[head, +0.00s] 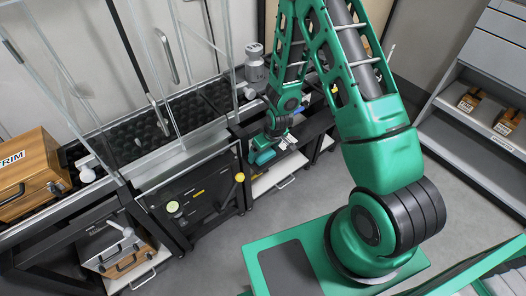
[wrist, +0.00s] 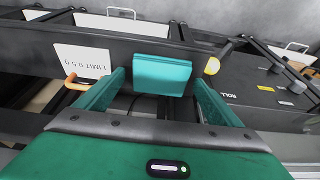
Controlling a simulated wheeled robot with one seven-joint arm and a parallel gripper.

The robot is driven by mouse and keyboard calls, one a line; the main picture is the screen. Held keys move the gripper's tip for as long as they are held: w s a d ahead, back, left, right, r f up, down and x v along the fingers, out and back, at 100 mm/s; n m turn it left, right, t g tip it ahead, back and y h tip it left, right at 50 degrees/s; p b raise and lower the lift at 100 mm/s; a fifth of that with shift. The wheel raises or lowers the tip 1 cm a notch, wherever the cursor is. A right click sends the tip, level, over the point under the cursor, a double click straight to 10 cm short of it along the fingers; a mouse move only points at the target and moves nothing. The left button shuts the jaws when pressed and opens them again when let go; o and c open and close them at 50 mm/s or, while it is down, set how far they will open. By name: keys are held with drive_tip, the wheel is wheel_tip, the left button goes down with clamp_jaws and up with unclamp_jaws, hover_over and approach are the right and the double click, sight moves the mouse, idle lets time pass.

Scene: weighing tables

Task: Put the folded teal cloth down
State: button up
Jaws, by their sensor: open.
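The folded teal cloth (wrist: 162,76) shows in the wrist view as a flat block with a fold along its top. It lies between and just beyond the tips of my gripper (wrist: 158,84). The two green fingers are spread apart, with a gap visible on each side of the cloth. The cloth is at a dark ledge; what bears it underneath is hidden. In the head view the cloth (head: 264,157) is a small teal patch just below my gripper (head: 272,143), at the front of the dark table.
A white card reading LIMIT 0.5 g (wrist: 83,61) and an orange handle (wrist: 76,82) are left of the cloth. A yellow knob (wrist: 212,66) is close on its right. A glass-walled case (head: 150,80) and wooden TRIM box (head: 30,172) stand further left.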

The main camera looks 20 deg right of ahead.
sight(268, 156)
drive_tip(key=v, duration=1)
drive_tip(key=shift+w+r, duration=0.25)
drive_tip(key=shift+r, duration=0.15)
drive_tip(key=shift+d, duration=0.1)
